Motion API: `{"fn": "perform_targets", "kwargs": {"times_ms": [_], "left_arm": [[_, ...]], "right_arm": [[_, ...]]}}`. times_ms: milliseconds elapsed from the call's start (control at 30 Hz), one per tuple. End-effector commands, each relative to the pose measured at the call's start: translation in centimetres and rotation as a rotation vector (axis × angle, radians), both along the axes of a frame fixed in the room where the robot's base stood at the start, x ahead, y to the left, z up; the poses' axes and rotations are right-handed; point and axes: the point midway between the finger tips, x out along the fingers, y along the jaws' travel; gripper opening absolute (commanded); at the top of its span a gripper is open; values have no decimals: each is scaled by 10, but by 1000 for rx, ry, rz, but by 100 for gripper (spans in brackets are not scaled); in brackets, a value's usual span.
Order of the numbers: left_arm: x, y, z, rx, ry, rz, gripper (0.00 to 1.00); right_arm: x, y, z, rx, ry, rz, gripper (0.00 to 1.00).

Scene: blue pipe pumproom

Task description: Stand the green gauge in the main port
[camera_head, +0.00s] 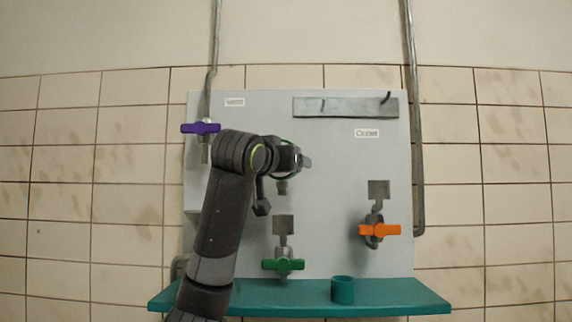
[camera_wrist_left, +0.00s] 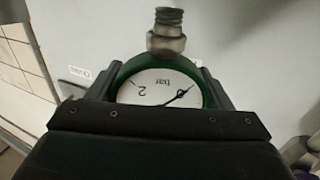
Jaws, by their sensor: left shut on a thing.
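My left gripper (camera_head: 304,161) is shut on the green gauge, in front of the grey board. In the head view the gauge's green rim (camera_head: 285,142) is mostly hidden behind the gripper, and its threaded stem (camera_head: 282,187) points down. In the left wrist view the gauge (camera_wrist_left: 160,88) sits between both fingers (camera_wrist_left: 158,88), its white dial inverted and its stem (camera_wrist_left: 167,35) toward the top. Below the gauge, apart from it, a grey square fitting (camera_head: 283,224) stands above a green-handled valve (camera_head: 283,265). I cannot tell which fitting is the main port. My right gripper is not in view.
An orange-handled valve (camera_head: 380,230) with another grey square fitting (camera_head: 378,189) is at the right. A purple-handled valve (camera_head: 200,128) is at upper left. A hooked rail (camera_head: 345,107) is on top. A teal cup (camera_head: 343,290) stands on the teal shelf (camera_head: 400,298).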

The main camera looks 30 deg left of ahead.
Motion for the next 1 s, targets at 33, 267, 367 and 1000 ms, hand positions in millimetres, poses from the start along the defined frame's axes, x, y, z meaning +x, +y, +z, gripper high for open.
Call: {"fn": "perform_targets", "kwargs": {"times_ms": [33,267,367,1000], "left_arm": [[0,0,-5,0,0,0,46],[0,0,-17,0,-1,0,46],[0,0,-22,0,-1,0,46],[0,0,-54,0,-1,0,46]], "right_arm": [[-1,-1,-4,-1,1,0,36],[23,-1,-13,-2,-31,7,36],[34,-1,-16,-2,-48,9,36],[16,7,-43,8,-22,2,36]]}}
